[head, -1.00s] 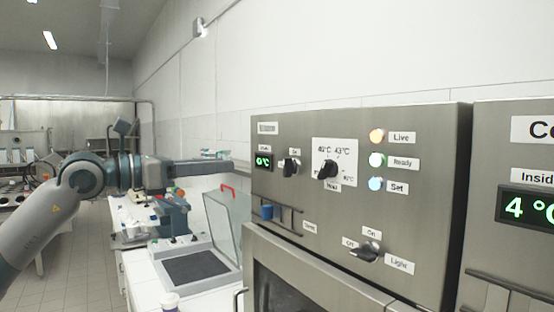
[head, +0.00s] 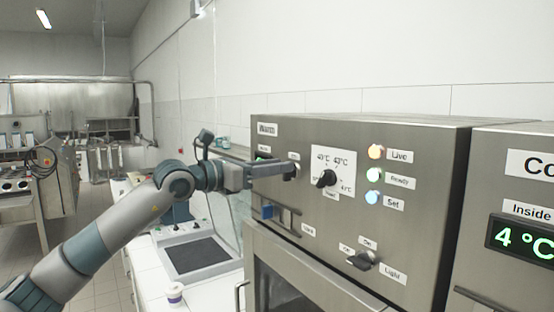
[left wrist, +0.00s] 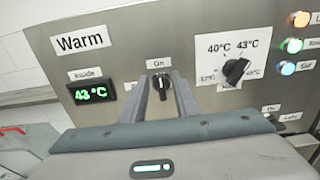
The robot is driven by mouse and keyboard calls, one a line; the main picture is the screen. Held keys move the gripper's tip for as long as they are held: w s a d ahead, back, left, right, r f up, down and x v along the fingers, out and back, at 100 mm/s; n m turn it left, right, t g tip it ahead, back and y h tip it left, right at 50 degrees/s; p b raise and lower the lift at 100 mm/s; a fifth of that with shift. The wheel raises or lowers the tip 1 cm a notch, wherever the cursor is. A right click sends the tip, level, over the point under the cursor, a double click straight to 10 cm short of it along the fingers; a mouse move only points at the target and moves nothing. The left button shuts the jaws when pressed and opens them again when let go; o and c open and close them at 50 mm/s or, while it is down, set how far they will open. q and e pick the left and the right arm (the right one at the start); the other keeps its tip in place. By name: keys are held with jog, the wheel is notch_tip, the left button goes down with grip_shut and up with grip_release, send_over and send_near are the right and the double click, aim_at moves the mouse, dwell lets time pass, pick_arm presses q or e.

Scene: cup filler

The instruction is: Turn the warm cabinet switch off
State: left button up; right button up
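The warm cabinet (head: 400,155) has a steel front with a "Warm" label, which also shows in the left wrist view (left wrist: 84,41). Its black switch knob (left wrist: 162,84) sits just below an "On" label (left wrist: 159,63), with its handle about upright. In the head view the knob (head: 292,173) is partly hidden by my left gripper (head: 290,168). In the left wrist view my left gripper (left wrist: 163,92) is open, one finger on each side of the knob. I cannot tell whether the fingers touch it. My right gripper is not in view.
A temperature dial (left wrist: 236,70) is right of the switch, and a green 43 °C display (left wrist: 92,93) is left. Orange, green and blue lamps (head: 374,174) and a light switch (head: 362,261) are further right. A white cup (head: 174,293) stands on the counter.

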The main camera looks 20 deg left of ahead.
pick_arm(q)
jog(key=shift+w+d, duration=0.15)
jog(key=shift+w, duration=0.05)
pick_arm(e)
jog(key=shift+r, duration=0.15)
pick_arm(q)
grip_shut()
